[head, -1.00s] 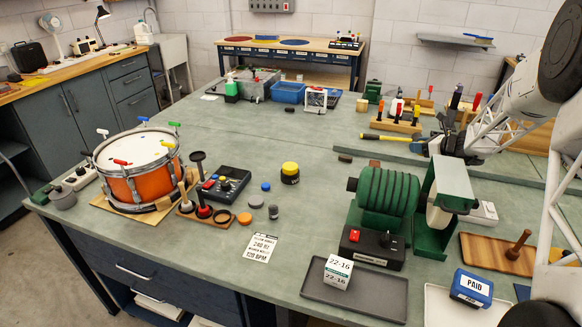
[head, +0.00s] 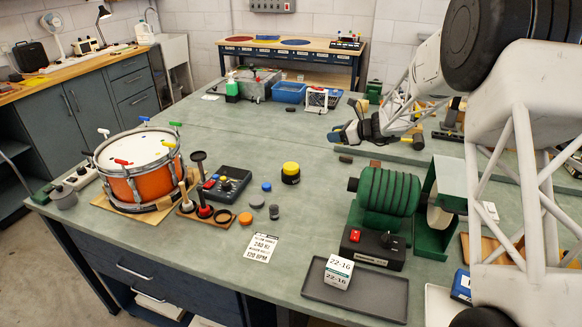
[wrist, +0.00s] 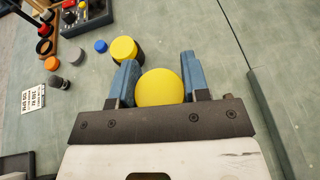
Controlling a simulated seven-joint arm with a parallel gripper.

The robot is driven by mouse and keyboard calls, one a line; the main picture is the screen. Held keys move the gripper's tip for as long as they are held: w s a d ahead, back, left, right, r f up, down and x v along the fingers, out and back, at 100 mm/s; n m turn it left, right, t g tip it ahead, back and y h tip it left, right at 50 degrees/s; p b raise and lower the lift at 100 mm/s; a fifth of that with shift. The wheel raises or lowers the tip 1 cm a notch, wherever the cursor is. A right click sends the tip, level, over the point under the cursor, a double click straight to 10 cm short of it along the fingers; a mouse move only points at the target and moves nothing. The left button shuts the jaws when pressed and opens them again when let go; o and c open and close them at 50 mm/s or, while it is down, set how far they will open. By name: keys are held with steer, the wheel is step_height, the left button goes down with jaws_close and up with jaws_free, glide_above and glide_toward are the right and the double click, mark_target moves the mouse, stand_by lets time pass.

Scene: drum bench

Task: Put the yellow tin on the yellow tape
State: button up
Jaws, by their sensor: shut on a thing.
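The yellow tin (wrist: 160,88) shows as a round yellow top between my two blue fingers in the wrist view. My gripper (wrist: 160,64) is shut on it. In the head view my gripper (head: 338,132) is above the bench, behind and right of the yellow tape; the tin cannot be made out there. The yellow tape (head: 291,167) is a yellow disc on top of a black round piece (head: 290,179), standing on the bench. In the wrist view the yellow tape (wrist: 124,48) lies ahead and left of the held tin, apart from it.
A blue cap (head: 267,187), an orange cap (head: 245,218) and small grey pieces lie left of the tape. A button box (head: 229,181) and an orange drum (head: 137,186) stand further left. A green ribbed machine (head: 389,195) stands right.

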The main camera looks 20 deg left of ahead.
steer(key=s+a+n+g, duration=0.1)
steer(key=s+a, duration=0.3)
steer(key=a, duration=0.3)
steer(key=s+a+r+n+g, duration=0.1)
steer(key=s+a+g, duration=0.1)
steer(key=a, duration=0.6)
steer(key=shift+s+a+n, duration=0.2)
steer(key=shift+s+n, duration=0.1)
steer(key=shift+s, duration=0.6)
glide_above(287, 165)
steer(key=shift+s+d+f, duration=0.1)
steer(key=shift+f, duration=2.95)
steer(key=shift+f, duration=1.85)
steer(key=shift+f, duration=0.15)
steer(key=o, duration=0.9)
